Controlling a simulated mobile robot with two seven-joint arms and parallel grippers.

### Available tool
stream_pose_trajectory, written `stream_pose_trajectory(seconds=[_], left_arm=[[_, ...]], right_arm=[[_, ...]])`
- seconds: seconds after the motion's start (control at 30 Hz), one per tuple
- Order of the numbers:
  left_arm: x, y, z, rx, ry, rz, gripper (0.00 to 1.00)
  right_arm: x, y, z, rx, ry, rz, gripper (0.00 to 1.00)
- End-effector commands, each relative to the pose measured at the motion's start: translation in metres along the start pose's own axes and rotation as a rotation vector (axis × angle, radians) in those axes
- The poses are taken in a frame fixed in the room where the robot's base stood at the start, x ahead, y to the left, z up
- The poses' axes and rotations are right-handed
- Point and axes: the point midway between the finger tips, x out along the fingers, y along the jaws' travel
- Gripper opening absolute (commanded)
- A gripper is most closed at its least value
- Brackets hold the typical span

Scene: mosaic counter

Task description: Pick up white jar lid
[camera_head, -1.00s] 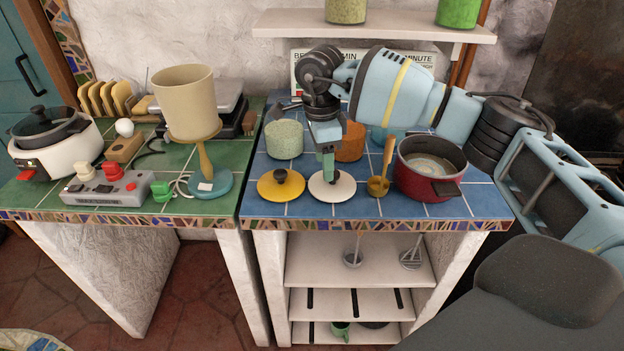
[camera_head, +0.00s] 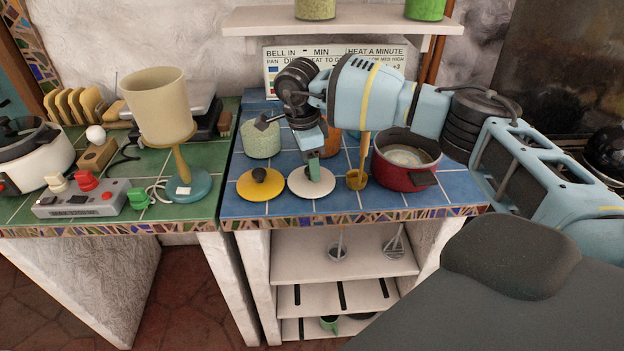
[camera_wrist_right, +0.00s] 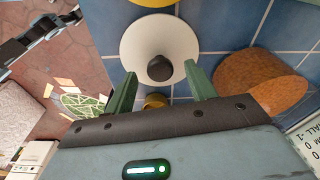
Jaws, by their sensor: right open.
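The white jar lid (camera_head: 298,184) lies flat on the blue tiled counter, between a yellow lid and a ladle. In the right wrist view the white lid (camera_wrist_right: 135,42) shows its dark round knob (camera_wrist_right: 160,68). My right gripper (camera_head: 314,172) is over the lid from above. In the right wrist view the green fingers of the right gripper (camera_wrist_right: 160,85) are apart, one on each side of the knob and short of it in the picture. Nothing is held. In the head view the gripper partly hides the lid and its knob. My left gripper is not in view.
A yellow lid (camera_head: 259,187) lies close on the left. A brass ladle (camera_head: 357,179) and a red pot (camera_head: 405,177) stand on the right. A speckled green jar (camera_head: 262,143) and an orange cork-like jar (camera_wrist_right: 270,85) stand behind. The counter's mosaic edge (camera_head: 350,215) is in front.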

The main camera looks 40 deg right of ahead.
Motion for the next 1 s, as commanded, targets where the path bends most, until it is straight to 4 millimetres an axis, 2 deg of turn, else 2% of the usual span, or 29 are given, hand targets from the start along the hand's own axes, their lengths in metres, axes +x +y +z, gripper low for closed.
stream_pose_trajectory(seconds=[0.2,0.47,0.83,1.0], left_arm=[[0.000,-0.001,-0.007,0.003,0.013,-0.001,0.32],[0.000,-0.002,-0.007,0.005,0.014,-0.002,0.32],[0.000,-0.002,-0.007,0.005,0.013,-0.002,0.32],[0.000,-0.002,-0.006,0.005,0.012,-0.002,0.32]], right_arm=[[0.022,0.000,0.000,0.000,0.001,-0.001,0.55],[0.024,0.000,0.000,0.000,0.000,-0.001,0.55],[0.024,0.000,0.000,0.000,0.000,-0.001,0.07],[0.023,0.000,0.000,0.000,-0.001,-0.002,0.06]])
